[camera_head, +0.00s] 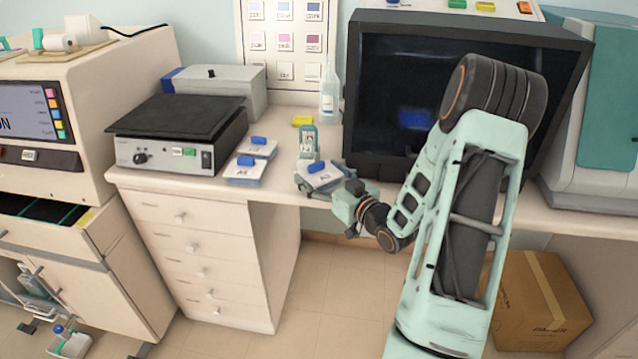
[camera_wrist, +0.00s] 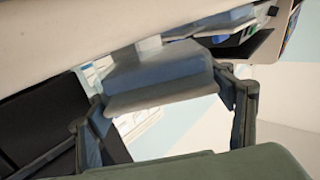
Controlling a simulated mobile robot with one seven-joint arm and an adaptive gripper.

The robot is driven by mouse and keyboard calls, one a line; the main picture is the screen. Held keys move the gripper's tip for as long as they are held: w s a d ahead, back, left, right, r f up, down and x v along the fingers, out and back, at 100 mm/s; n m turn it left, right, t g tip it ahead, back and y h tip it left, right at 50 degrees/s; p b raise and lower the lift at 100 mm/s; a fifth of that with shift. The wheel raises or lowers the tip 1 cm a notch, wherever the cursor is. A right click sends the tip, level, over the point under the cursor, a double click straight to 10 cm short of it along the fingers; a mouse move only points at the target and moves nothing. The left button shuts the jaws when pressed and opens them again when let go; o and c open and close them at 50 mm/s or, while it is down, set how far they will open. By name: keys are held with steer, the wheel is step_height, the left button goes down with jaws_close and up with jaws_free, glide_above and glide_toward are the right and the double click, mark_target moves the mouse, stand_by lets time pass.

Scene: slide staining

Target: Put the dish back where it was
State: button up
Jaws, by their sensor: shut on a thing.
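I cannot tell whether the dish touches the counter. Two similar blue-knobbed dishes, a rear one (camera_head: 258,148) and a front one (camera_head: 244,170), stand to its left, beside the hotplate.
The teal-handled holder (camera_head: 308,143) stands close behind the held dish. A hotplate (camera_head: 180,128), a clear bottle (camera_head: 329,95) and a yellow item (camera_head: 302,121) are on the counter (camera_head: 280,178). A dark-fronted cabinet (camera_head: 390,100) stands behind my arm. A cardboard box (camera_head: 540,300) is on the floor.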

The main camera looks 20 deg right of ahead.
steer(key=shift+f, duration=0.7)
steer(key=shift+f, duration=0.1)
steer(key=shift+f+b, duration=0.15)
steer(key=shift+b, duration=0.25)
steer(key=o, duration=1.2)
steer(key=shift+c, duration=0.2)
